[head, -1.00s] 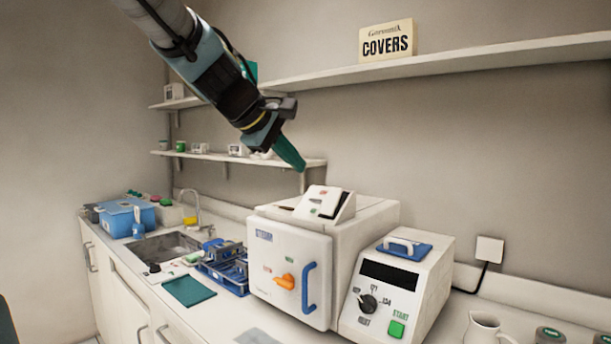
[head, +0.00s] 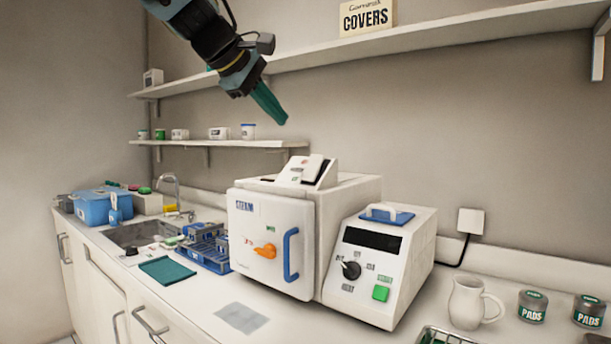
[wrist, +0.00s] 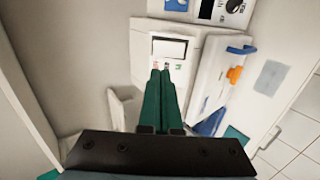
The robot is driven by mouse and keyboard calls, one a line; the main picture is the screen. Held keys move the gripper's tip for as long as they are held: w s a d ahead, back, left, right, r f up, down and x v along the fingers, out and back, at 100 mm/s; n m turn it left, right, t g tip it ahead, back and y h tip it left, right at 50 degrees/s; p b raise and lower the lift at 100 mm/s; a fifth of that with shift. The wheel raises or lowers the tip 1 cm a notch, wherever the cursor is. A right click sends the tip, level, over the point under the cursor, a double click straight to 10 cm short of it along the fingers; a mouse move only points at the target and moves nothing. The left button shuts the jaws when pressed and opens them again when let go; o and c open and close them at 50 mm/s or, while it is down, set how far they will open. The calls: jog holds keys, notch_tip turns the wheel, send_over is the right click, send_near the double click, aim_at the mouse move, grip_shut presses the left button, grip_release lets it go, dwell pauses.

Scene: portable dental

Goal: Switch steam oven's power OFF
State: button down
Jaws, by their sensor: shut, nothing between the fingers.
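The steam oven (head: 268,262) is a white box marked STEAM with an orange door knob (head: 265,250) and a blue handle (head: 291,254). A sloped panel on its top carries a wide white rocker switch (head: 312,167). In the wrist view the rocker (wrist: 168,48) sits in a dark frame, with small red and green marks below it. I cannot tell which way it is set. My gripper (head: 284,119) has green fingers, shut and empty, above and apart from the panel. In the wrist view its fingertips (wrist: 161,72) overlap the panel just below the rocker.
A white device (head: 376,300) with a dial and green START button stands right of the oven. A long shelf (head: 430,45) runs above. A jug (head: 467,303) stands right.

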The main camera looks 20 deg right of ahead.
aim_at(314, 160)
jog(key=shift+f+b, duration=0.45)
jog(key=shift+b, duration=0.3)
jog(key=b, duration=0.1)
jog(key=r+b, duration=0.1)
jog(key=shift+a+b, duration=0.25)
jog(key=shift+b, duration=0.05)
jog(key=shift+r, duration=0.1)
jog(key=p+x, duration=0.2)
jog(key=x, duration=1.2)
jog(key=shift+a, duration=0.15)
